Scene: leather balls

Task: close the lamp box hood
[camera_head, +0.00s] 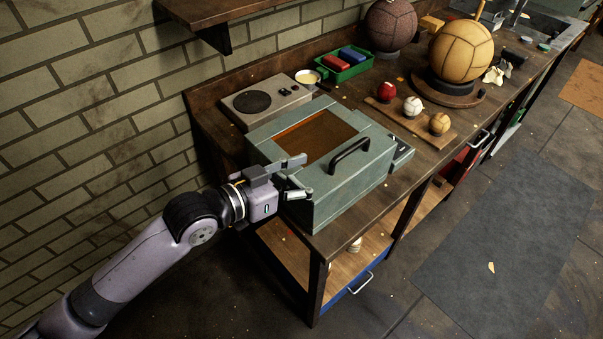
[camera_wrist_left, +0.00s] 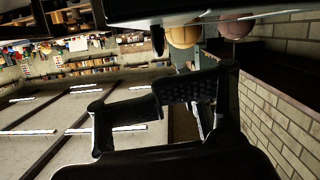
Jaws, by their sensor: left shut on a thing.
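The lamp box (camera_head: 350,185) is a grey-green metal box on the near end of the workbench. Its hood (camera_head: 378,152) has an orange-brown window on top and a black bar handle (camera_head: 350,156) at the front, and looks down or nearly down. The exact contact is hard to see. In the left wrist view the dark gripper fingers (camera_wrist_left: 188,90) fill the middle and the box cannot be made out. My right gripper is not in view.
A grey device with a round black disc (camera_head: 252,102) sits behind the box on the workbench (camera_head: 420,160). A green tray (camera_head: 345,72), a plank with small balls (camera_head: 412,118) and a large tan ball (camera_head: 461,50) stand farther along. A brick wall runs at left; a shelf (camera_head: 222,12) overhangs.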

